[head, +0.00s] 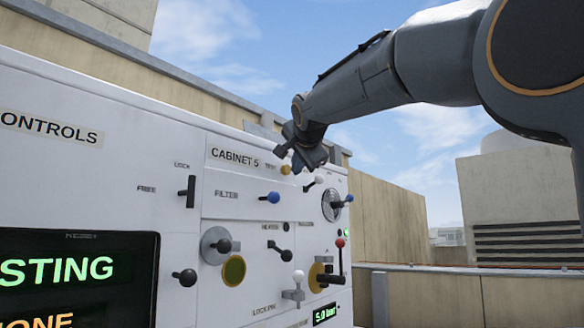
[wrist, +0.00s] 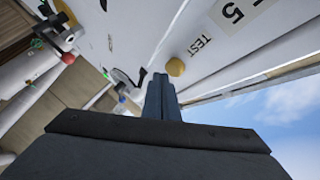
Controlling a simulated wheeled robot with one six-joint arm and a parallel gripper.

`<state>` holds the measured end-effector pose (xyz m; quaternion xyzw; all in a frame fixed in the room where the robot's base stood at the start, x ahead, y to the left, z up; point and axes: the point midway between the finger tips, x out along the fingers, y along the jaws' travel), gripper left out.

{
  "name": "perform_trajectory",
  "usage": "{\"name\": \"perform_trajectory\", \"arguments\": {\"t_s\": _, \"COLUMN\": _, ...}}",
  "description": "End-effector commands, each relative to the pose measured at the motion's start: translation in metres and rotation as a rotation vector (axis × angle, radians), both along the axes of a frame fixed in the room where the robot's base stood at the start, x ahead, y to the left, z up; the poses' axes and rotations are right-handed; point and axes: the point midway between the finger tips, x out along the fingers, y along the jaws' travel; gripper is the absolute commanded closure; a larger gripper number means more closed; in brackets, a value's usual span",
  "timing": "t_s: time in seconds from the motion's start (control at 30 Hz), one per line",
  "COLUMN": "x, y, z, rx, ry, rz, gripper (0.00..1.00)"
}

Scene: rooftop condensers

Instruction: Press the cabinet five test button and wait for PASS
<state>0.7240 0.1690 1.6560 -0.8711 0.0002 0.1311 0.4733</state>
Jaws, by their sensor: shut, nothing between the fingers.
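The cabinet panel (head: 232,185) carries a "CABINET 5" label (head: 235,157). The yellow test button (head: 285,170) is below the right end of that label, and in the wrist view the button (wrist: 175,67) shows beside the word TEST. My gripper (head: 290,150) is shut and empty, close in front of the panel near the button. In the wrist view its fingertips (wrist: 160,78) are just left of the button; I cannot tell whether they touch it. A dark screen (head: 75,275) shows green text ending in "STING" and orange text ending in "ONE"; the rest is cut off.
A small display (head: 325,314) reads 5.0 bar. Open sky lies above the panel.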

Motion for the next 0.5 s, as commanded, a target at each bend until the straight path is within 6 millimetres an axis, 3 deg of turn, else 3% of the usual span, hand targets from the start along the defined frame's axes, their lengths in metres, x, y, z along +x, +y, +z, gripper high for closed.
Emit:
{"name": "perform_trajectory", "arguments": {"t_s": 0.3, "x": -0.028, "y": -0.038, "z": 0.005, "rx": 0.009, "ry": -0.007, "rz": -0.003, "gripper": 1.00}}
{"name": "perform_trajectory", "arguments": {"t_s": 0.5, "x": -0.034, "y": -0.044, "z": 0.004, "rx": 0.008, "ry": -0.005, "rz": -0.001, "gripper": 1.00}}
